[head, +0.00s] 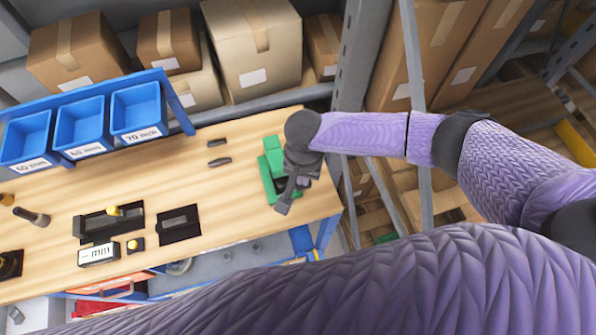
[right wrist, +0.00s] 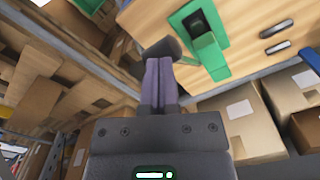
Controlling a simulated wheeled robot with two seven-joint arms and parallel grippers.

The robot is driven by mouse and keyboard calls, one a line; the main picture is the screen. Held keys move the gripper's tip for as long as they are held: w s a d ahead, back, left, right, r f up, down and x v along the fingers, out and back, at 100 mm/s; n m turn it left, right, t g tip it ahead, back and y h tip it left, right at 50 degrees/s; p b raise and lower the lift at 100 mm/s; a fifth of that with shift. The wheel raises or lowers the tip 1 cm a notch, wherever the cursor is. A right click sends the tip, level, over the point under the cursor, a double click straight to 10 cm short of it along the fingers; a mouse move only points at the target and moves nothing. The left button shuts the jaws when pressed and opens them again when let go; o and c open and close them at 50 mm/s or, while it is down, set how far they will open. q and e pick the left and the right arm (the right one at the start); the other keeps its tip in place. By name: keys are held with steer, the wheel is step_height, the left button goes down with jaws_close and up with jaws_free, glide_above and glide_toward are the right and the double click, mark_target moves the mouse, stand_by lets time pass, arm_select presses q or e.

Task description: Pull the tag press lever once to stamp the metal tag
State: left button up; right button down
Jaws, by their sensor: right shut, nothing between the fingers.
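The green tag press (head: 271,164) stands near the right end of the wooden bench. It also shows in the right wrist view (right wrist: 211,57), with a dark opening in its green body. A dark bar with a thick end, apparently the press lever (head: 284,205), sticks out beside it; its end (right wrist: 163,48) shows at my fingertips in the right wrist view. My right gripper (head: 297,182) is over the right side of the press, shut and empty, its fingers (right wrist: 159,64) together against or just before the lever end. Contact is unclear. I cannot make out a metal tag in the press.
Two small dark pieces (head: 218,152) lie on the bench (head: 170,180) left of the press. Blue bins (head: 137,108) stand at the back left. A display box (head: 98,255) and dark trays (head: 179,224) sit at the front. Shelves with cartons (head: 255,45) rise behind; a grey post (head: 352,70) stands right.

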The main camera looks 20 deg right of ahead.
steer(key=shift+s+f+b, duration=0.15)
steer(key=shift+f+b, duration=0.3)
steer(key=shift+f, duration=0.4)
steer(key=shift+s+f+b, duration=0.15)
steer(key=shift+f+b, duration=0.25)
steer(key=shift+f, duration=0.55)
steer(key=shift+s+f+b, duration=0.25)
steer(key=shift+f+b, duration=0.05)
steer(key=shift+f, duration=0.3)
steer(key=shift+s+f+b, duration=0.2)
steer(key=shift+f+b, duration=0.05)
steer(key=shift+f, duration=0.5)
step_height(320, 180, up, 11)
steer(key=p, duration=1.4)
glide_above(303, 188)
steer(key=s, duration=0.1)
steer(key=shift+s+d, duration=0.15)
